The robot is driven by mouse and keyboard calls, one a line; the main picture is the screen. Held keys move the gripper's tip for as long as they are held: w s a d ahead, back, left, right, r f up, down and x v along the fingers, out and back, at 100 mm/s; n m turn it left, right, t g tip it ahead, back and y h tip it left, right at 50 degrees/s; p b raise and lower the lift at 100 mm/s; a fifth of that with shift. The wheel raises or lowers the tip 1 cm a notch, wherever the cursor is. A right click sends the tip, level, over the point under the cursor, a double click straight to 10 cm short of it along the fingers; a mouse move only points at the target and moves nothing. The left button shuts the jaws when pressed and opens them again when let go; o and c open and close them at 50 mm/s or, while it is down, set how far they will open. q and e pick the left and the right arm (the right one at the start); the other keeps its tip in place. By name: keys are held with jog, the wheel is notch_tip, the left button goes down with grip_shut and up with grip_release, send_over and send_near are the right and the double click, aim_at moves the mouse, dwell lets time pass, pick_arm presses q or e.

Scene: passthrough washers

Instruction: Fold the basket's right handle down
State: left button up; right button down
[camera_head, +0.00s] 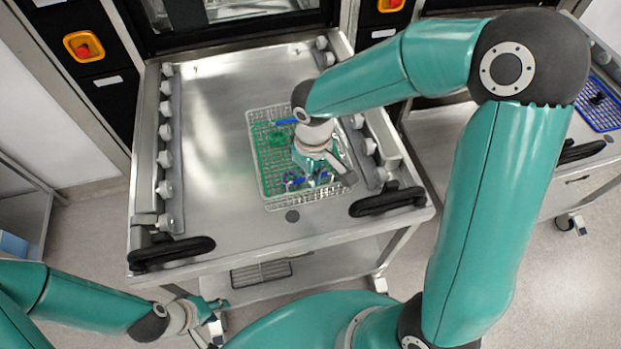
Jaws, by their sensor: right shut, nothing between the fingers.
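The wire basket (258,180) lies on the steel top of a trolley. It has green matting and some blue items inside. My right arm reaches in from the right. My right gripper (346,176) is over the right part of the basket, by its right rim. It is shut and empty. My wrist and gripper cover much of the basket's right side, so I cannot make out the right handle or whether it is up or down. My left gripper (212,326) is low at the bottom left, in front of the trolley and away from the basket. Its jaws are too small to read.
The trolley top (215,110) is clear left of the basket. Roller rails (165,150) line its sides, and black handles (172,252) (388,201) stand at the front corners. Washers stand behind. Another trolley with a blue basket (603,108) is at the right.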

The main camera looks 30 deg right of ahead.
jog(key=shift+f, duration=0.1)
jog(key=shift+w+d+f+b, duration=0.15)
jog(key=shift+w+d+f, duration=0.25)
jog(key=shift+w, duration=0.8)
jog(key=shift+w+d+f+b, duration=0.2)
jog(key=shift+w+f, duration=0.35)
jog(key=shift+w, duration=0.65)
jog(key=shift+w+d+f+b, duration=0.1)
jog(key=shift+w+d+f, duration=0.3)
jog(key=shift+w, duration=0.8)
notch_tip(320, 180, up, 7)
jog(key=p, duration=0.4)
jog(key=shift+p, duration=0.35)
jog(key=shift+a+f, duration=0.1)
